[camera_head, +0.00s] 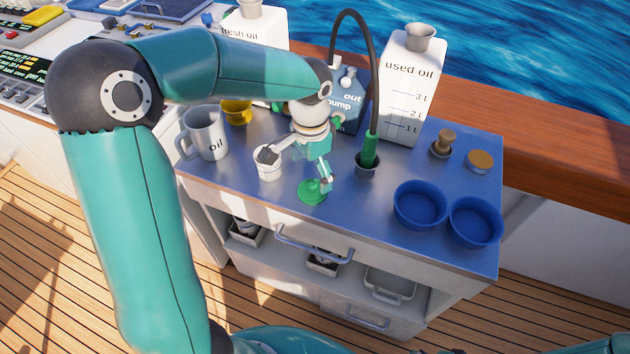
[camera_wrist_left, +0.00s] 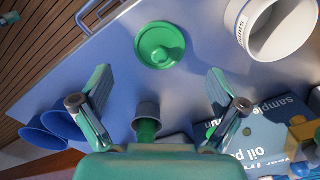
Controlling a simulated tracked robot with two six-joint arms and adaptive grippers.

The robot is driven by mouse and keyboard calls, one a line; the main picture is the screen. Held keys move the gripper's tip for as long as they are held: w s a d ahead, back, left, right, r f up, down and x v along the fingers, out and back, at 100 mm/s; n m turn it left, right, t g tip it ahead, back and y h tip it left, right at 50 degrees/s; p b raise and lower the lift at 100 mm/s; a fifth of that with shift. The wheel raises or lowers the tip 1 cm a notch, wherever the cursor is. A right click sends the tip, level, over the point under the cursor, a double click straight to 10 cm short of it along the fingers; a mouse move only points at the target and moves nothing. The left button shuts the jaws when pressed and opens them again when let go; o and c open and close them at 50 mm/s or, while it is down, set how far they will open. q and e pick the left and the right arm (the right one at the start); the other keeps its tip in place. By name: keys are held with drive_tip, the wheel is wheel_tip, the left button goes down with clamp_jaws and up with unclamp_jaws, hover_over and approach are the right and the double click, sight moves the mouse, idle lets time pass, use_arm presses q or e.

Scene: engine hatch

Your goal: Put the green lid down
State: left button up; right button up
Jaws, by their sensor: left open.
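The round green lid (camera_head: 312,193) lies on the blue-grey worktop (camera_head: 400,250) near its front edge. In the left wrist view the lid (camera_wrist_left: 160,45) shows its round rim and raised centre, and lies ahead of the fingertips, between their lines. My left gripper (camera_head: 297,165) is open and empty, its fingers spread wide just above the worktop, behind the lid. In the head view one finger overlaps the white sample cup (camera_head: 268,166) and the other overlaps the lid's edge. The fingers (camera_wrist_left: 158,86) look apart from the lid. My right gripper is not in view.
A white oil mug (camera_head: 208,135) stands left. A green nozzle (camera_head: 369,152) on a black hose sits in a dark holder behind right. Two blue bowls (camera_head: 420,204) are at the right. The used oil canister (camera_head: 408,85) stands at the back. Worktop between lid and bowls is clear.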

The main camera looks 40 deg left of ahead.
sight(311, 185)
use_arm(q)
wheel_tip(311, 185, up, 7)
drive_tip(key=shift+f, duration=0.15)
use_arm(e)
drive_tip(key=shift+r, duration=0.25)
